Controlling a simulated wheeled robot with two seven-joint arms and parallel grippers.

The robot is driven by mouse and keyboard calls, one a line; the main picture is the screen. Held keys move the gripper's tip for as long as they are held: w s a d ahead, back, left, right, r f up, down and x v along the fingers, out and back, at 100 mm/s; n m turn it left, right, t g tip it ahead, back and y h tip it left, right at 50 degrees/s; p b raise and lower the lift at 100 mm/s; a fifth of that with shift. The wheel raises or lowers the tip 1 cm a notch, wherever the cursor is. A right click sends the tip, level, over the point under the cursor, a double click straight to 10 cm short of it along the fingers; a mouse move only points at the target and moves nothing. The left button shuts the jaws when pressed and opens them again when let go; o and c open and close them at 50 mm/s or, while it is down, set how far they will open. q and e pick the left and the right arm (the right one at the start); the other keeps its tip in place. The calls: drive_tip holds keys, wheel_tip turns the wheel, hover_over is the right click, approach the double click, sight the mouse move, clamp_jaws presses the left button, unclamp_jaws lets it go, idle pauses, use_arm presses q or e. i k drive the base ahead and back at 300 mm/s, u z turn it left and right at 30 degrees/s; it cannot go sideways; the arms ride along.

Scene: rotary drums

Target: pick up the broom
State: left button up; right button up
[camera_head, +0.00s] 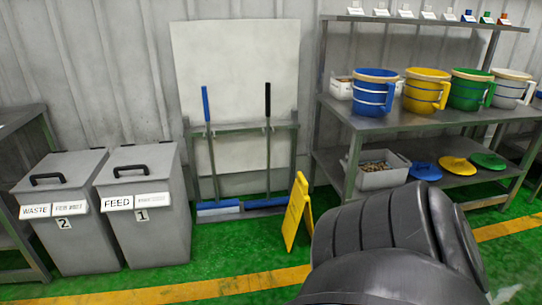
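Two long-handled cleaning tools lean upright on a metal rack against the far wall. One has a blue grip (206,104) and a wide blue head (218,208) at the floor. The other has a black grip (267,101) and a flat blue-edged head (266,202) at the floor. I cannot tell for certain which one is the broom. Both stand apart from my body, with nothing of mine touching them. A dark grey link of my own arm fills the lower right. Neither gripper shows in this view.
A yellow floor sign (297,211) stands right of the tools. Two grey bins, WASTE (80,235) and FEED (157,230), stand left. A metal shelf (440,118) with coloured buckets, lids and a grey crate (381,180) is right. Green floor (215,256) before the tools is clear.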

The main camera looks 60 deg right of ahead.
sight(217, 208)
drive_tip(key=z, duration=1.8)
drive_tip(key=i, duration=2.55)
drive_tip(key=u, duration=1.05)
drive_tip(key=i, duration=0.65)
drive_tip(key=u, duration=0.25)
